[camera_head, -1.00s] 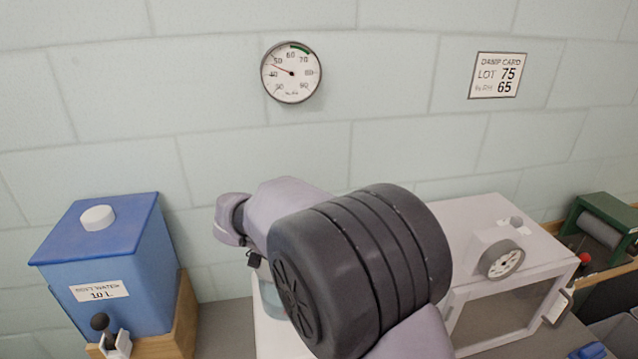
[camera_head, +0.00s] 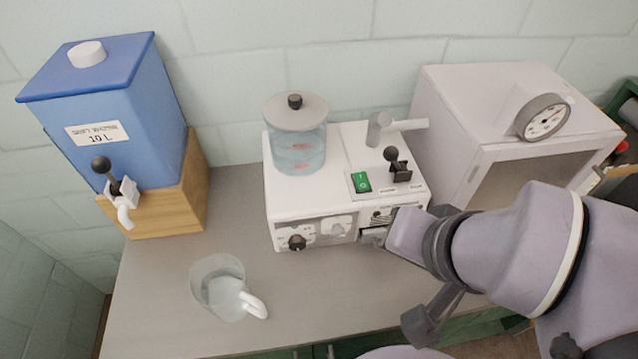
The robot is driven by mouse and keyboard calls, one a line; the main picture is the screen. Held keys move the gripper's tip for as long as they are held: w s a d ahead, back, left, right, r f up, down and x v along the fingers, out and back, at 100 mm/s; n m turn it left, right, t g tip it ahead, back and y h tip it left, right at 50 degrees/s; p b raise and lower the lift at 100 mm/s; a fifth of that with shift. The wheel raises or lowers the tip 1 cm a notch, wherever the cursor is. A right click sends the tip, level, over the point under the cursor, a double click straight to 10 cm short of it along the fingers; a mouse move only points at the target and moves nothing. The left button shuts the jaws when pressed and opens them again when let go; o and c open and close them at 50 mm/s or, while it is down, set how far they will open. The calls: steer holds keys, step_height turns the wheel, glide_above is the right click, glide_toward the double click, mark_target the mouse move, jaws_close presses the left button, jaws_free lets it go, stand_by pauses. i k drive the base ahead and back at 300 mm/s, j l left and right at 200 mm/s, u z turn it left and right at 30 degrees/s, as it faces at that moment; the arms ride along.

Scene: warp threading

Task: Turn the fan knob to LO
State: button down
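A white machine (camera_head: 343,190) with a front control panel stands mid-counter. My gripper (camera_head: 372,237) is at the right part of the panel, coming in from the right, close to the front face. It hides part of the panel there. I cannot tell whether it touches a knob or how its fingers stand.
A clear water tank (camera_head: 297,148), a green switch (camera_head: 360,182) and a black-knobbed lever (camera_head: 392,157) sit on the machine's top. A clear jug (camera_head: 222,290) stands front left. A blue water container (camera_head: 105,110) is at left; a white cabinet (camera_head: 470,100) is at right.

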mark_target(338, 233)
steer(key=k+j, duration=0.1)
steer(key=j, duration=0.65)
steer(key=k+j+u, duration=0.1)
steer(key=j, duration=0.65)
